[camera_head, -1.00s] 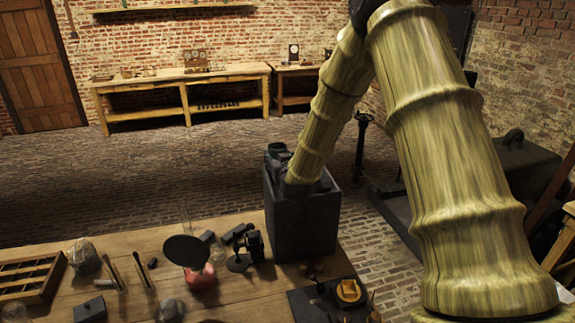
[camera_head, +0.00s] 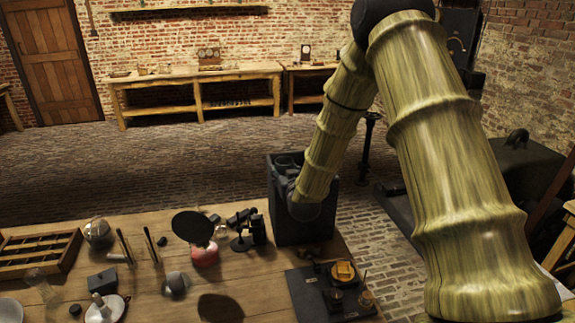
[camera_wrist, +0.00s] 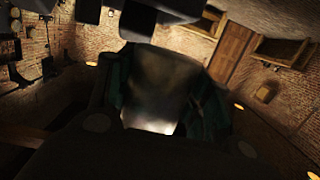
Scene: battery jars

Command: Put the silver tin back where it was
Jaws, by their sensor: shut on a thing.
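The silver tin (camera_wrist: 158,75) appears in the wrist view as a dull grey, rounded body with a bright lower edge. My gripper (camera_wrist: 163,100) is shut on it, with a dark green finger on each side. In the head view my arm comes down to the front of a dark box on the table's far right part. The fingers and the tin cannot be made out there.
The dark box (camera_head: 290,228) has round jar shapes at its top. A black disc (camera_head: 192,228) on a reddish base stands left of it. A dark board (camera_head: 310,295) with small items lies in front. A divided wooden tray (camera_head: 70,258) is at the left.

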